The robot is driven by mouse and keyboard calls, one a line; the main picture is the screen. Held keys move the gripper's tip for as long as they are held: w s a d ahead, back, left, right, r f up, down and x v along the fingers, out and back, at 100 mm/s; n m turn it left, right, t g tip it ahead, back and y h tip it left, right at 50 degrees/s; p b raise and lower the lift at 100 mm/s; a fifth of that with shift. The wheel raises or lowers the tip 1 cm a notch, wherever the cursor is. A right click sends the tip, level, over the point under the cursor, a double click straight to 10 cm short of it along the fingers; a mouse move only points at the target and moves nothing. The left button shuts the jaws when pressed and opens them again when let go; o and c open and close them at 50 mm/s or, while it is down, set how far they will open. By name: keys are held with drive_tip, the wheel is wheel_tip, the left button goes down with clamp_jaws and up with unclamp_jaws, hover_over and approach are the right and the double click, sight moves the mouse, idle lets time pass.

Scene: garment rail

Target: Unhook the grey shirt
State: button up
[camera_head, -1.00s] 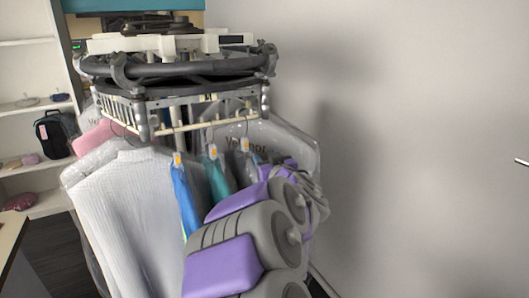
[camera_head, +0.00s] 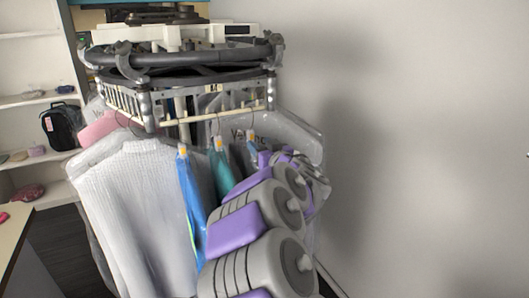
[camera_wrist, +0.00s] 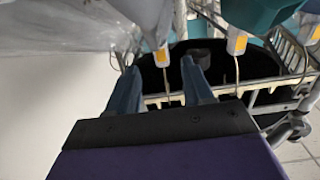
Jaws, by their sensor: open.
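The grey shirt (camera_head: 238,158) hangs at the right of the blue and teal garments in the head view, mostly hidden behind my arm. In the wrist view, which looks upside down, its grey hanger (camera_wrist: 150,14) has an orange tag and a thin metal hook (camera_wrist: 166,82). My gripper (camera_wrist: 160,78) is open and empty, with one dark blue finger on each side of this hook in the picture. I cannot tell whether the fingers touch it or how deep it lies between them. In the head view my gripper is hidden among the garments.
A blue garment (camera_head: 190,195) and a teal garment (camera_head: 222,168) hang close beside it. A large whitish garment (camera_head: 140,215) hangs at the left. The round rail (camera_head: 180,65) stands above. Shelves are at the far left, and a bare wall (camera_head: 430,150) fills the right.

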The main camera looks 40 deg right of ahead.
sight(252, 136)
drive_tip(key=x, duration=0.3)
drive_tip(key=shift+w+b, duration=0.15)
drive_tip(key=shift+b, duration=0.25)
drive_tip(key=shift+p+x, duration=0.65)
drive_tip(key=shift+x, duration=0.8)
drive_tip(key=shift+p+x, duration=0.3)
drive_tip(key=shift+x, duration=0.75)
drive_tip(key=shift+c, duration=0.3)
clamp_jaws()
drive_tip(key=shift+r, duration=0.2)
drive_tip(key=shift+r+p, duration=1.6)
drive_tip(key=shift+p, duration=0.35)
